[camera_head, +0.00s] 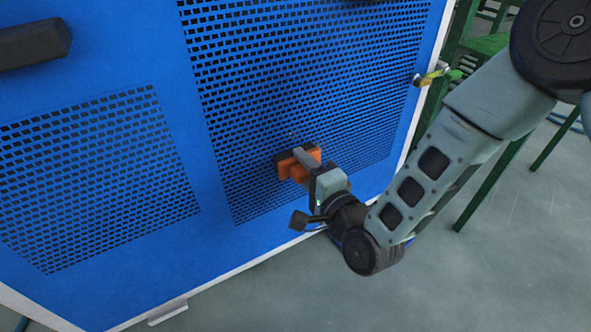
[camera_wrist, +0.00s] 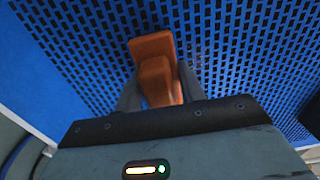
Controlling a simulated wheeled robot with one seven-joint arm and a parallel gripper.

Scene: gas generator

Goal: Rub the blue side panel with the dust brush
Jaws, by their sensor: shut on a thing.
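The blue side panel (camera_head: 190,247) fills the left and middle of the head view, with two perforated grille areas. It also fills the background of the wrist view (camera_wrist: 60,75). My gripper (camera_head: 306,165) is at the lower part of the right grille. It is shut on the orange dust brush (camera_head: 287,166), whose orange body shows between my fingers in the wrist view (camera_wrist: 155,65). The brush is at or very near the grille; I cannot tell whether its bristles touch. The bristle side is hidden.
A black handle (camera_head: 34,43) sticks out at the panel's upper left. A yellowish latch (camera_head: 431,75) is on its right edge. Green metal frames (camera_head: 490,165) stand behind at the right. Grey floor (camera_head: 400,290) is open in front.

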